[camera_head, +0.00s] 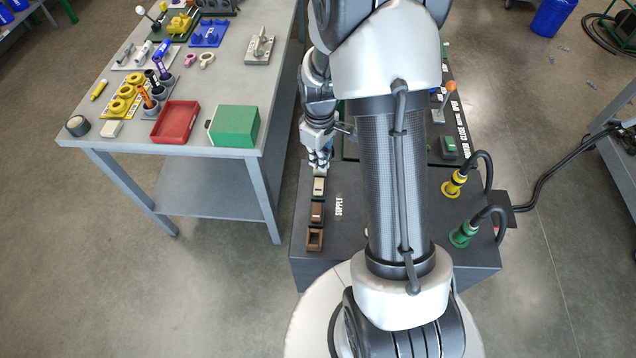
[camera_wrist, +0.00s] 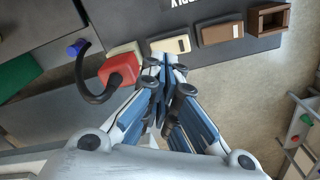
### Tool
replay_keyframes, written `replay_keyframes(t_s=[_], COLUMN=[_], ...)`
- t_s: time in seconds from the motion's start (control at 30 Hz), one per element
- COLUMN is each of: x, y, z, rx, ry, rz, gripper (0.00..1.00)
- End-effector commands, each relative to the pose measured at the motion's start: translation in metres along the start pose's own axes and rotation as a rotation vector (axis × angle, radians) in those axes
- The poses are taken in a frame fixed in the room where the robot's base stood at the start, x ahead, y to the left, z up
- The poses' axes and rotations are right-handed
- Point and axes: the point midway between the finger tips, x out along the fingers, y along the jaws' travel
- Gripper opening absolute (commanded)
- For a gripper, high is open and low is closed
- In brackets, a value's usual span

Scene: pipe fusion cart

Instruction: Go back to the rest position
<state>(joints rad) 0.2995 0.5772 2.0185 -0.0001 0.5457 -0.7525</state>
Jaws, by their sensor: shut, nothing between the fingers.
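My gripper (camera_head: 319,160) is shut and empty, over the left edge of the dark cart (camera_head: 350,250). In the wrist view my gripper (camera_wrist: 167,65) has its fingertips together, close to a cream-topped block (camera_wrist: 170,44). I cannot tell whether they touch it. In the head view a cream-topped block (camera_head: 319,187) sits just in front of the fingers, with a brown block (camera_head: 317,211) and an open brown box (camera_head: 314,239) in line nearer my base. My arm hides much of the cart's middle.
A red block (camera_wrist: 117,68) and a black cable with a blue end (camera_wrist: 77,48) lie beside the fingers. Yellow (camera_head: 453,185) and green (camera_head: 463,235) connectors stand at the cart's right. A grey table (camera_head: 245,85) at left holds a red tray (camera_head: 175,121) and green box (camera_head: 234,126).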

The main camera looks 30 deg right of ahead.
Motion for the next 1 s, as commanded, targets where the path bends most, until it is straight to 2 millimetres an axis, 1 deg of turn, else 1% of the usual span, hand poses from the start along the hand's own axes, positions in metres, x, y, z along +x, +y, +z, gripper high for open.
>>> replay_keyframes(t_s=[0.37,0.47,0.57,0.67,0.7,0.73,0.8,0.9,1.0], x=[0.000,-0.011,-0.039,-0.078,-0.095,-0.107,-0.132,-0.165,-0.192], y=[0.000,-0.003,-0.012,-0.028,-0.036,-0.042,-0.057,-0.080,-0.103], z=[0.000,-0.001,-0.003,-0.002,-0.001,0.001,0.006,0.018,0.032], rx=[0.000,0.008,0.032,0.072,0.090,0.105,0.138,0.184,0.232], ry=[0.001,0.009,0.031,0.063,0.079,0.090,0.116,0.156,0.198], rz=[0.000,0.008,0.027,0.050,0.059,0.065,0.078,0.092,0.103], gripper=[0.00,0.00,0.00,0.00,0.00,0.00,0.00,0.00,0.00])
